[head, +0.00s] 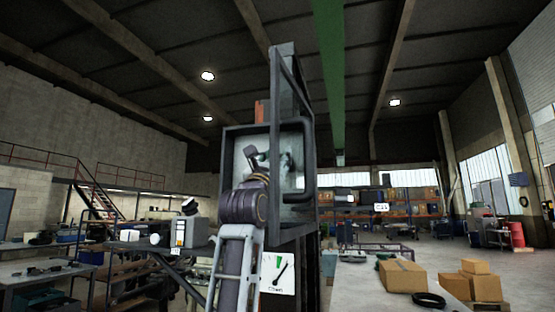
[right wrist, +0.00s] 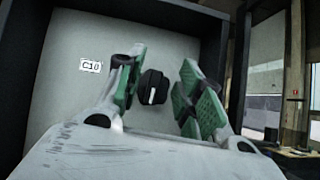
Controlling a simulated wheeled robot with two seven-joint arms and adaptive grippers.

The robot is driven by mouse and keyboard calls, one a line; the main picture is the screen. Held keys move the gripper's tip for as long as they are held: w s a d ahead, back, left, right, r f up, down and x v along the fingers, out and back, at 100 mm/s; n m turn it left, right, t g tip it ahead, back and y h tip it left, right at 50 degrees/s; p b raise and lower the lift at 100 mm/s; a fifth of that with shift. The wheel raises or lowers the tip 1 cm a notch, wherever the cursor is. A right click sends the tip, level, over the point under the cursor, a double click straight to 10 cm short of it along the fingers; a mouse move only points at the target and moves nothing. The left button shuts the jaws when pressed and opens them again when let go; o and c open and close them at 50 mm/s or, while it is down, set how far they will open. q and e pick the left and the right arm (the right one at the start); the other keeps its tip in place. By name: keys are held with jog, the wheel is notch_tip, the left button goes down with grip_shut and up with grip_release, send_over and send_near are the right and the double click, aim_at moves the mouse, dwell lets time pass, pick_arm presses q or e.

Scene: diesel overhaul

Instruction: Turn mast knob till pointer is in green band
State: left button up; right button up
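The black mast knob (right wrist: 153,88) with a white line mark sits on the pale back panel of the box, seen in the right wrist view. My right gripper (right wrist: 160,90) is open, its green-padded fingers apart on either side of the knob in the picture. I see no clear contact. In the head view the right gripper (head: 284,163) is inside the open-fronted box and hides the knob. The white gauge (head: 284,284) hangs below the box. Its black pointer slants up to the right, and the green band lies at the upper left of the tip. My left gripper is not in view.
The dark box (head: 232,150) has raised walls around the panel, and a dark frame (head: 311,165) stands at its right. A C10 label (right wrist: 91,65) is left of the knob. Cardboard boxes (head: 402,276) stand at the right, and a workbench (head: 45,272) at the left.

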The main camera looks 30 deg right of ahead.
jog(key=shift+w+d, duration=0.1)
jog(key=shift+d, duration=0.05)
jog(key=shift+w+d, duration=0.25)
jog(key=shift+w+d+p, duration=0.35)
jog(key=shift+w+d, duration=0.05)
jog(key=shift+d, duration=0.1)
dwell(0.4)
grip_shut()
jog(key=shift+a+m+g+h, duration=0.1)
jog(key=shift+m+g+h, duration=0.8)
jog(key=shift+m+g, duration=1)
jog(key=shift+m+g+h, duration=0.4)
jog(key=shift+m+g, duration=0.7)
jog(key=shift+m, duration=1.2)
